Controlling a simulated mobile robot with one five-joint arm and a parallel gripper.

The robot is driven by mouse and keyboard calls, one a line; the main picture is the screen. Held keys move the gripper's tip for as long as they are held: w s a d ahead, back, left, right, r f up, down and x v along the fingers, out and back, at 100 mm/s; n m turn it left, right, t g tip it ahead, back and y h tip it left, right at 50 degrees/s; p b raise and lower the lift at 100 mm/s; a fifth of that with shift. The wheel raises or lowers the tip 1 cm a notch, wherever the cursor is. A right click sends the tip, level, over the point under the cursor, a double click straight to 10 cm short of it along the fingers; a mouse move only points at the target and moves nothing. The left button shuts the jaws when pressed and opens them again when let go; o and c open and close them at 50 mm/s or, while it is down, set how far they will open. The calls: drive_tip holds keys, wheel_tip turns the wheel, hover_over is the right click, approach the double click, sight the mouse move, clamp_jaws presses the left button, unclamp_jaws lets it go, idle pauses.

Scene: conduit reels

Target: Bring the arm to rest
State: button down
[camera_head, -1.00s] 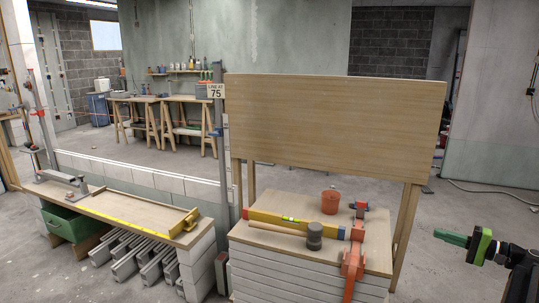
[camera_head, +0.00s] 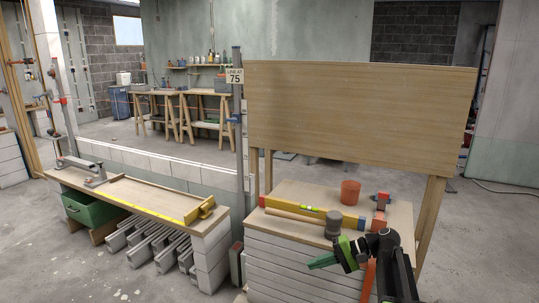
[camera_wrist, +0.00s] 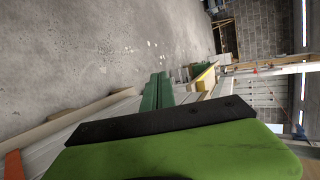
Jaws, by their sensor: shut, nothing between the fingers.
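My gripper (camera_head: 322,261) has green fingers and shows at the lower right of the head view, with my black arm behind it. The fingers are together and hold nothing. In that view they lie in front of the white block stack, pointing left. In the wrist view the green fingers (camera_wrist: 156,92) show near the middle, beyond a black and bright green part of my gripper. Whether they touch the stack cannot be told, but they appear apart from it.
A board-topped white stack (camera_head: 280,253) holds a yellow level (camera_head: 308,209), a mallet (camera_head: 332,224), an orange clamp (camera_head: 380,206) and a terracotta pot (camera_head: 350,191). A large wooden panel (camera_head: 360,110) stands behind. A low bench (camera_head: 140,192) stands left. Open floor lies at front left.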

drive_tip(key=s+a+f+n+g+h+b, duration=0.25)
drive_tip(key=s+a+f+h, duration=0.45)
drive_tip(key=s+f, duration=0.4)
drive_tip(key=s+d+f+h, duration=0.4)
drive_tip(key=d+h, duration=0.1)
drive_tip(key=d, duration=0.4)
wheel_tip(320, 180, up, 38)
drive_tip(key=p, duration=3.8)
drive_tip(key=shift+w+a+f+n+t+p, duration=0.15)
drive_tip(key=shift+w+a+n+t+p, duration=0.1)
drive_tip(key=shift+w+n+t+p, duration=0.15)
